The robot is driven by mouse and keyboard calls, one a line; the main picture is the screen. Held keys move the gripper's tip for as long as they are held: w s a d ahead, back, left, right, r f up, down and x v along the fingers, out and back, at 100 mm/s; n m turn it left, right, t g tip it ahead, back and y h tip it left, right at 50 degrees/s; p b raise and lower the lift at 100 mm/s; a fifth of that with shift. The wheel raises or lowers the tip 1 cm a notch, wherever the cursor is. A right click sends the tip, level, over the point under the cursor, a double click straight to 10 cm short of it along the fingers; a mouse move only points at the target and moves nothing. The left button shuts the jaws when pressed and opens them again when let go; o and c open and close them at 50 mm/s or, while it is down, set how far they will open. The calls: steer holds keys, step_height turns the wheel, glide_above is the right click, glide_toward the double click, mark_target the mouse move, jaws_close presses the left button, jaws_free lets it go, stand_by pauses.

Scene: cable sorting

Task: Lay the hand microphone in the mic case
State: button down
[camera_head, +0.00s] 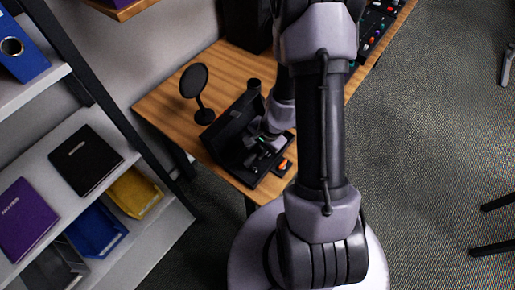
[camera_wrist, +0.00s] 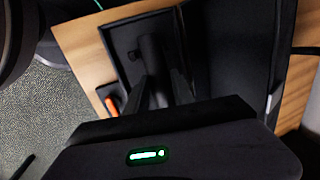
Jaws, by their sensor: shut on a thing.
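The black mic case (camera_head: 229,127) stands open on the wooden table, with its lid raised on the left side. My gripper (camera_head: 263,145) is down at the open case, partly covered by my arm. In the wrist view the case tray (camera_wrist: 122,36) lies under my fingers and the lid (camera_wrist: 232,60) rises to the right. My gripper (camera_wrist: 161,80) is shut on the dark hand microphone (camera_wrist: 150,48), which is over or inside the tray. Dark on dark, I cannot tell whether the microphone touches the tray floor.
A small orange-topped item (camera_head: 284,165) lies beside the case near the table (camera_head: 163,100) edge. A round black disc on a stand (camera_head: 194,82) is at the back left. A shelf (camera_head: 95,175) with notebooks and bins stands left. The right floor is mostly clear.

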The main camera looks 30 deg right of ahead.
steer(key=shift+f+b, duration=0.6)
steer(key=shift+f, duration=0.25)
steer(key=shift+r, duration=0.1)
steer(key=c, duration=1)
jaws_free()
step_height(320, 180, up, 8)
steer(key=p, duration=0.7)
